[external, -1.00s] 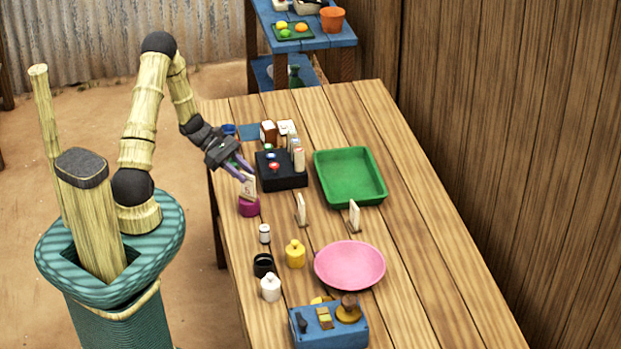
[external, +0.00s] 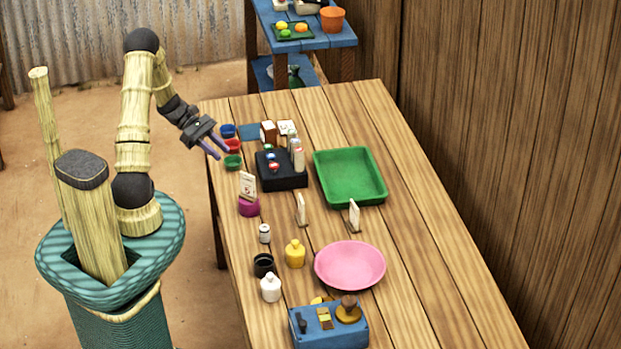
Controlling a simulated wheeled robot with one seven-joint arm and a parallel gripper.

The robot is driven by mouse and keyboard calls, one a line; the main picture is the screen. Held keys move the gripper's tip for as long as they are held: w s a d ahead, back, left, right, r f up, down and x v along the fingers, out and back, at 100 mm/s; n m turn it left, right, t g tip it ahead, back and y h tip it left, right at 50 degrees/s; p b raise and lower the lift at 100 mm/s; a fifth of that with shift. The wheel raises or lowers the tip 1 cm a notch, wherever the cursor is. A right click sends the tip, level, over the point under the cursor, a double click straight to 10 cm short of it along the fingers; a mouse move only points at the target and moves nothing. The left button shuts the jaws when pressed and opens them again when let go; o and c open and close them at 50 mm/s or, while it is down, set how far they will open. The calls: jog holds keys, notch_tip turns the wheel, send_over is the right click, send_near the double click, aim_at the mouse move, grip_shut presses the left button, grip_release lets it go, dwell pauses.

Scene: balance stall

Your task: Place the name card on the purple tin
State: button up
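The name card (external: 247,185), white with small dark and red marks, stands upright on the purple tin (external: 249,208) near the left edge of the wooden table. The card seems to rest on the tin's top. My gripper (external: 216,148) is up and to the left of the card, near the table's left edge, and is clear of it. Its two purple fingers are apart with nothing between them.
Red (external: 232,146), blue and green (external: 233,162) bowls lie close to my gripper. A black tray (external: 290,181) with bottles, a green tray (external: 322,175), two more upright cards and a pink bowl (external: 349,265) stand on the table (external: 420,250).

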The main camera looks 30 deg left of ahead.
jog(key=s+d+r+m+t+y, duration=0.1)
jog(key=s+r+m+y, duration=0.2)
jog(key=m+y, duration=0.3)
jog(key=s+d+r+m+t+y, duration=0.1)
jog(key=s+r+m+y, duration=0.2)
jog(key=m, duration=0.9)
jog(key=s+y, duration=0.3)
jog(key=shift+r+t, duration=0.25)
jog(key=shift+t, duration=0.05)
